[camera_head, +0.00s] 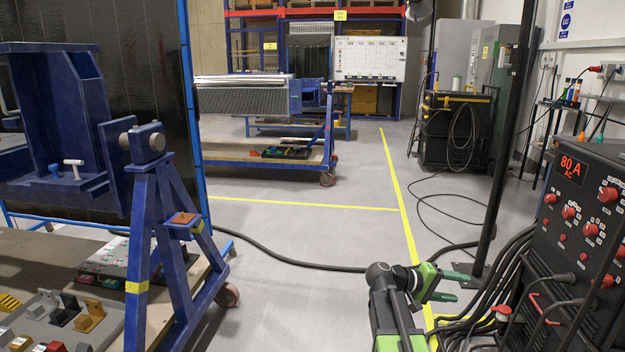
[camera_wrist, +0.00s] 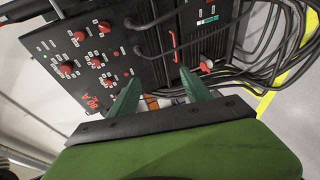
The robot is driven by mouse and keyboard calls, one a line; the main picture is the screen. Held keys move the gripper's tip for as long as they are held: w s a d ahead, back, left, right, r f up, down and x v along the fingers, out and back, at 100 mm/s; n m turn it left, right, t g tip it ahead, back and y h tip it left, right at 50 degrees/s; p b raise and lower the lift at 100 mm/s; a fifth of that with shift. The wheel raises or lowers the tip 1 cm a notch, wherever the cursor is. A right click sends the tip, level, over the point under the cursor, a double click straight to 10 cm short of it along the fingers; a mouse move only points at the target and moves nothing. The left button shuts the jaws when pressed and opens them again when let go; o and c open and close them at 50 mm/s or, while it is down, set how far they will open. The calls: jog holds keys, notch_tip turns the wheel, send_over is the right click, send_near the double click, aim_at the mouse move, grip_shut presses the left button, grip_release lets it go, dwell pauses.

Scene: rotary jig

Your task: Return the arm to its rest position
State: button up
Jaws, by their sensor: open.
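My gripper (camera_head: 447,284) is at the lower right of the head view, at the end of my green and black arm. Its jaws point to the right, toward the welding machine (camera_head: 580,225). In the wrist view my gripper (camera_wrist: 160,95) shows two green fingers spread apart with nothing between them. Beyond the fingers is the front panel of the machine (camera_wrist: 75,50), with red knobs and a red display; it appears tilted there. I cannot tell how far the fingertips are from the panel.
Black cables (camera_head: 488,300) run beside the machine. A black post (camera_head: 508,150) stands behind my gripper. The blue rotary jig (camera_head: 160,230) is at the left. A long cable (camera_head: 290,262) crosses the grey floor (camera_head: 310,310), which is otherwise open in the middle. A blue trolley (camera_head: 262,158) stands farther back.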

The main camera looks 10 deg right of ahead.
jog(key=s+a+f+y, duration=0.2)
jog(key=a+f+y, duration=0.3)
jog(key=a, duration=0.7)
jog(key=s+a+f+n+t+y+p, duration=0.15)
jog(key=a+f+y, duration=0.4)
jog(key=a, duration=0.65)
jog(key=s+a+f+g+y+b, duration=0.1)
jog(key=s+a+f+y, duration=0.3)
jog(key=a, duration=0.8)
notch_tip(320, 180, up, 34)
jog(key=w+p, duration=0.1)
jog(key=p, duration=3.4)
jog(key=shift+d+f, duration=0.25)
jog(key=shift+d, duration=0.05)
jog(key=shift+t, duration=0.25)
jog(key=shift+c, duration=0.4)
